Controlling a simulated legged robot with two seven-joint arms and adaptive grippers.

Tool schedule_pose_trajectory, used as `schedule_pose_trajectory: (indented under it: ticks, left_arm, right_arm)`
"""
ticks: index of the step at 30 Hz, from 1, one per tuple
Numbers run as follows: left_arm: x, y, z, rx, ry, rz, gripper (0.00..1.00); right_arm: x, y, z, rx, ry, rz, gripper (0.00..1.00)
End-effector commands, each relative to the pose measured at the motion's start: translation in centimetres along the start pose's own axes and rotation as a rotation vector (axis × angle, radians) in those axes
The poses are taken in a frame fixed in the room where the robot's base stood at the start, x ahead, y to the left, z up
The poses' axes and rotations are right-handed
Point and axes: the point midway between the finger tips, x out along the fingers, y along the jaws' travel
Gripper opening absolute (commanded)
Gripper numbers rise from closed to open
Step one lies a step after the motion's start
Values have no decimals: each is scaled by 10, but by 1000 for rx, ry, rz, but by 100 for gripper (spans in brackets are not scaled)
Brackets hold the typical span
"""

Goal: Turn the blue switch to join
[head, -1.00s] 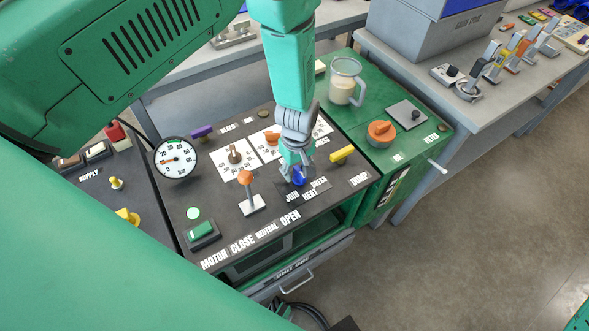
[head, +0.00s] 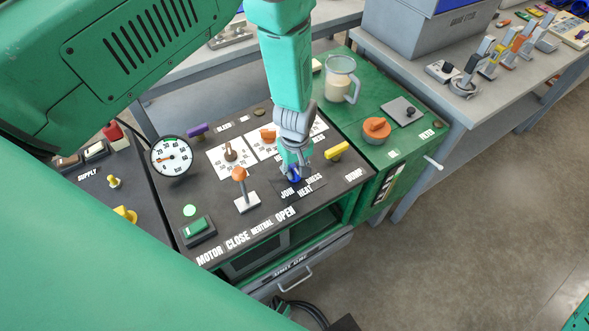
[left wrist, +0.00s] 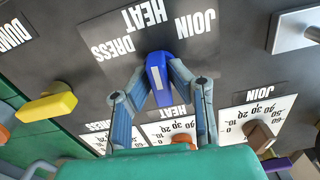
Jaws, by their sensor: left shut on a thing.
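The blue switch (head: 294,175) sits on the dark control panel between the JOIN and DRESS labels, with HEAT below it. In the left wrist view the blue switch (left wrist: 159,72) shows a white mark on its face and lies roughly in line with HEAT, with JOIN on the right and DRESS on the left. My left gripper (head: 296,168) reaches down from above and is shut on the switch. In the left wrist view its two fingers (left wrist: 160,84) touch the knob's sides.
An orange-knobbed lever (head: 240,176) stands left of the switch. A yellow knob (head: 337,151) is close on its right. A round gauge (head: 171,156) and a green motor switch (head: 197,228) are further left. A clear jug (head: 340,80) stands on the green cabinet behind.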

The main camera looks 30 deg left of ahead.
Motion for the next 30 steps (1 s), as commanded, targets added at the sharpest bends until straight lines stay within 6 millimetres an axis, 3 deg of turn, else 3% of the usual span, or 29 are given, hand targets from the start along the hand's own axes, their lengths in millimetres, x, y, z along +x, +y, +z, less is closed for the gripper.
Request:
schedule_pose_trajectory:
  ticks: [21, 30]
  left_arm:
    - [0, -1, -6, 580, 6, 0, 0]
    - [0, -1, -6, 747, 8, -1, 0]
  right_arm:
    - [14, 0, 1, 0, 0, 0, 40]
    - [16, 0, 1, 0, 0, 0, 40]
